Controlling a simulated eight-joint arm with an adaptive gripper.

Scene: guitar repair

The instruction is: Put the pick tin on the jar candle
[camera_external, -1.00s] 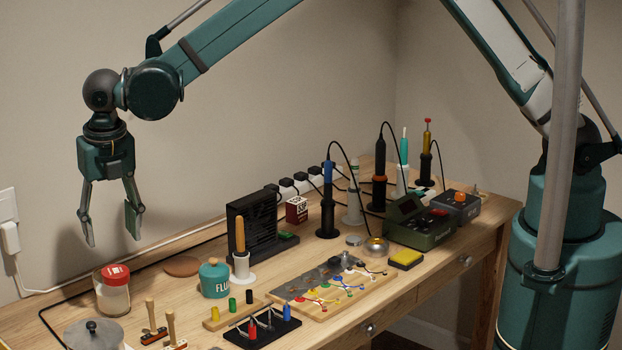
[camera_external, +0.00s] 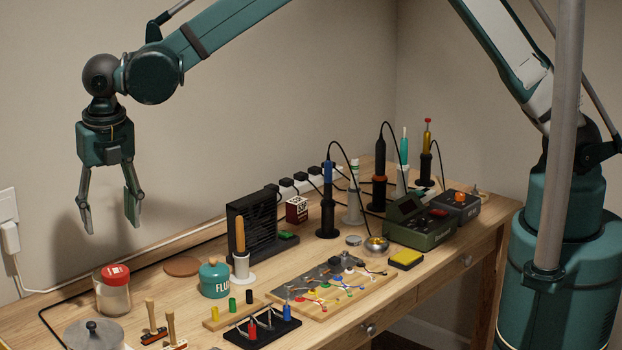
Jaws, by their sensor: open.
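My gripper (camera_external: 111,229) is open and empty, pointing down in the air at the left, above the back left part of the bench. The two are far apart, and my gripper touches neither.
A teal flux pot (camera_external: 214,280), a brush holder (camera_external: 242,269) and a black fan box (camera_external: 252,225) stand between jar and tin. Tall soldering irons (camera_external: 327,200) stand behind the tin. A brown disc (camera_external: 182,266) lies flat near the back edge. A lidded pot (camera_external: 93,335) stands front left.

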